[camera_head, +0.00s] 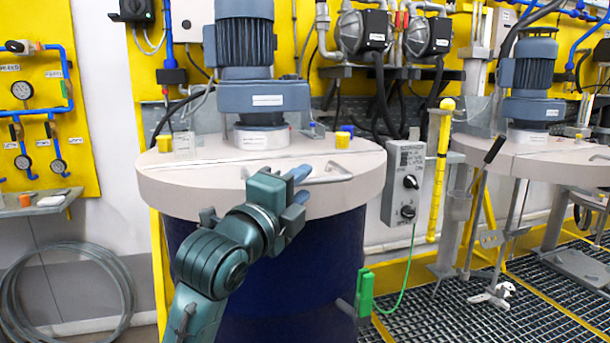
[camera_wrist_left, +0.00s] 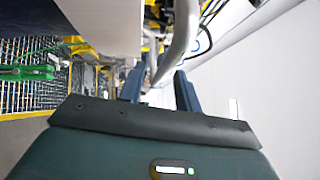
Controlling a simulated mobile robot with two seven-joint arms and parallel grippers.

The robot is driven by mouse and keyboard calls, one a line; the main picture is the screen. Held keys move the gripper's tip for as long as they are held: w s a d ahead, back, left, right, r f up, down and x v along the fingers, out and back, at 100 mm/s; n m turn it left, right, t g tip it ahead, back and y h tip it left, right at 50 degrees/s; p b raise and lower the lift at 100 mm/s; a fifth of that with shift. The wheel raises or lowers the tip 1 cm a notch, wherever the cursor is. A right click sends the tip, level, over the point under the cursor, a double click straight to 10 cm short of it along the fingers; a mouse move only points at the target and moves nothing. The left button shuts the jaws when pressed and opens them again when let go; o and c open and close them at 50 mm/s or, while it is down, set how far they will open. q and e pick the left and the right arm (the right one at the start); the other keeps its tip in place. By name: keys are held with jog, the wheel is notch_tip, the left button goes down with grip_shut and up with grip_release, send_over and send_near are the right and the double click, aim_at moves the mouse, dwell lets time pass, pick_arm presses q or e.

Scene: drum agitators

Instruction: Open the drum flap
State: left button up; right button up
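The near drum has a dark blue body (camera_head: 260,265) and a thick beige lid (camera_head: 200,176). A grey metal bar handle (camera_head: 335,174) of the flap lies along the lid's front part. The flap's own outline is hard to make out. My left gripper (camera_head: 300,176) reaches up from below to the lid's front rim, at the handle's left end. In the left wrist view its two blue-grey fingers (camera_wrist_left: 160,90) are apart, and a bare metal bar (camera_wrist_left: 178,48) runs between or just beyond them. I cannot tell whether they touch it. My right gripper shows in neither view.
A motor (camera_head: 245,45) stands on the lid, with a small yellow cap (camera_head: 342,139) nearby. A grey control box (camera_head: 404,180) and yellow post (camera_head: 440,165) stand right of the drum. A second drum lid (camera_head: 560,160) is farther right. Metal grating (camera_head: 500,315) covers the floor.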

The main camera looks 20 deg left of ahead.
pick_arm(q)
jog(key=shift+x, duration=1.15)
jog(key=shift+c, duration=0.5)
grip_shut()
